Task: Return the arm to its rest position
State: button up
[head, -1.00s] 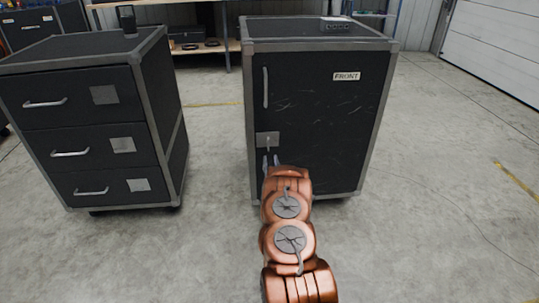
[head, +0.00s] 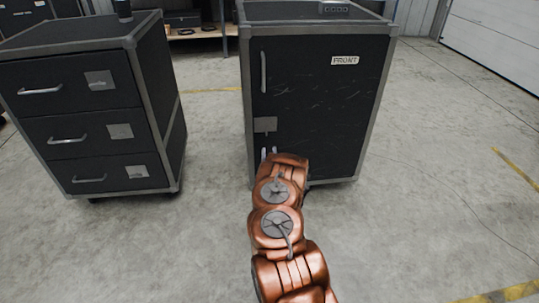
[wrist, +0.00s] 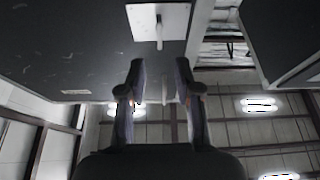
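My copper-coloured arm reaches up from the bottom of the head view toward the front of a black cabinet. The same plate (head: 265,125) shows in the head view above the gripper. I see no contact with it.
A black unit with several drawers (head: 95,105) stands at the left, with a dark cup-like item (head: 123,10) on top. A gap of bare floor (head: 213,135) separates it from the cabinet. The floor to the right (head: 430,200) is open. Shelving stands behind.

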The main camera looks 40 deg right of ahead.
dwell(0.3)
jog(key=w+a+r+n+g+y+p, duration=0.1)
jog(key=w+a+r+g+y+p, duration=0.1)
jog(key=w+a+r+y+p, duration=0.75)
jog(key=a+r+n+g+y+p, duration=0.2)
jog(key=a+r+n+g+p, duration=0.15)
jog(key=a+r, duration=1.4)
jog(key=s+a+r+n+g+y+p, duration=0.1)
jog(key=s+a+r+g+p, duration=0.2)
jog(key=s+a+r, duration=0.5)
jog(key=s+a+r+n+g+y+p, duration=0.1)
jog(key=s+a+r+g+p, duration=0.25)
jog(key=s, duration=0.85)
jog(key=s+a+r+n+g+p, duration=0.1)
jog(key=s+a+r+g+p, duration=0.3)
jog(key=s, duration=0.6)
jog(key=s+a+r+g+p, duration=0.1)
jog(key=s+r, duration=0.2)
jog(key=s, duration=0.7)
jog(key=s+a+r+g+p, duration=0.2)
jog(key=s+r, duration=0.2)
jog(key=s, duration=0.6)
jog(key=shift+s+r+g, duration=0.25)
jog(key=shift+g, duration=0.05)
